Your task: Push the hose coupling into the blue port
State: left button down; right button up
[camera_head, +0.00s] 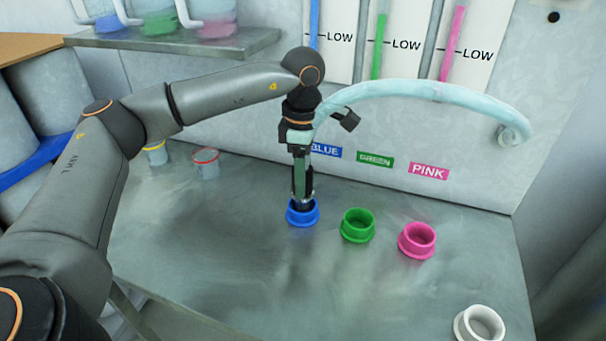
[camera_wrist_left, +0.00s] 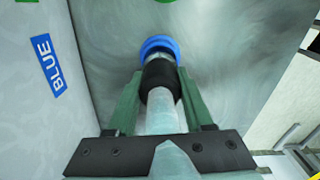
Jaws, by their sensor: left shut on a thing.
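My left gripper (camera_head: 303,188) points straight down over the blue port (camera_head: 302,216) and is shut on the hose coupling. In the left wrist view, the gripper's green fingers (camera_wrist_left: 158,92) close on the coupling's black collar (camera_wrist_left: 159,80). The coupling's lower end meets the blue port (camera_wrist_left: 160,46); I cannot tell how deep it sits inside. The pale hose (camera_head: 425,91) arches from the gripper to a fitting on the wall at the right. My right gripper is not in view.
A green port (camera_head: 357,225) and a pink port (camera_head: 417,240) stand to the right on the metal table (camera_head: 230,270). A white ring (camera_head: 480,324) is at the front right. Two small cups, one of them red-rimmed (camera_head: 205,164), stand at the back left. The front middle is clear.

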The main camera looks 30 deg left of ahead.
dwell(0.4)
pick_arm(q)
jog(key=shift+f+b, duration=0.7)
jog(key=shift+f, duration=0.35)
jog(key=shift+c, duration=1)
grip_release()
jog(key=shift+r+p, duration=2.85)
jog(key=shift+r, duration=0.7)
